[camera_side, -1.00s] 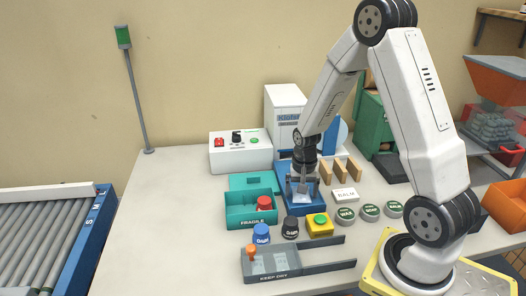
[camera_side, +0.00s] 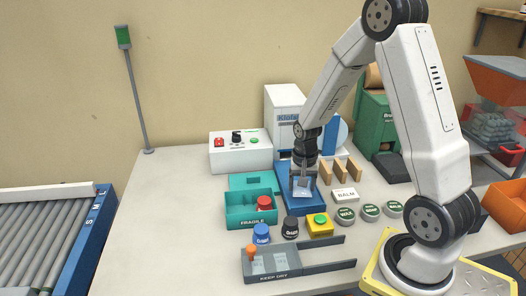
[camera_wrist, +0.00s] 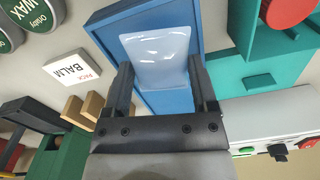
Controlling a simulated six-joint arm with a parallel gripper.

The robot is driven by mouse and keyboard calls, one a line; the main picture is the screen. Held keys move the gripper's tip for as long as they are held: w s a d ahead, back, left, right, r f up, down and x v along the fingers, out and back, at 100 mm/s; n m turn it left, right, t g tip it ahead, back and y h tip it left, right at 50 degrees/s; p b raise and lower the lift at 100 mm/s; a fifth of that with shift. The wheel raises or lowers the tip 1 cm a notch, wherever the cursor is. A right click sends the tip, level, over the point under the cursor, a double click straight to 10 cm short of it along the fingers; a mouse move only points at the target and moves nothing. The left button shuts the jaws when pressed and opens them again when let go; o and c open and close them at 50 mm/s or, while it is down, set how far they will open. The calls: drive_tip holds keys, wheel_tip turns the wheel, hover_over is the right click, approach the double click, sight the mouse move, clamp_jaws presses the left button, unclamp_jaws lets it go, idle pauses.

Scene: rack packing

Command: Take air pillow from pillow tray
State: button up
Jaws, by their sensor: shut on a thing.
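The air pillow (camera_wrist: 157,52) is a pale, translucent cushion held between the two fingers of my gripper (camera_wrist: 160,88) in the wrist view. In the side view the pillow (camera_side: 302,187) shows at the fingertips of my gripper (camera_side: 303,180), over the blue pillow tray (camera_side: 306,207). In the wrist view the tray (camera_wrist: 178,102) lies behind the pillow, and no other pillow shows in its visible part. My gripper is shut on the pillow. The gap between pillow and tray floor is hard to judge.
A teal box (camera_side: 237,210) marked FRAGILE with a red-topped item stands left of the tray. Wooden blocks (camera_side: 341,170), a BALM box (camera_side: 345,196) and several round tins (camera_side: 369,212) stand to the right. A yellow button box (camera_side: 320,224) and dark jar (camera_side: 290,227) are in front.

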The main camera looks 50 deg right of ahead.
drive_tip(key=shift+r, duration=3.95)
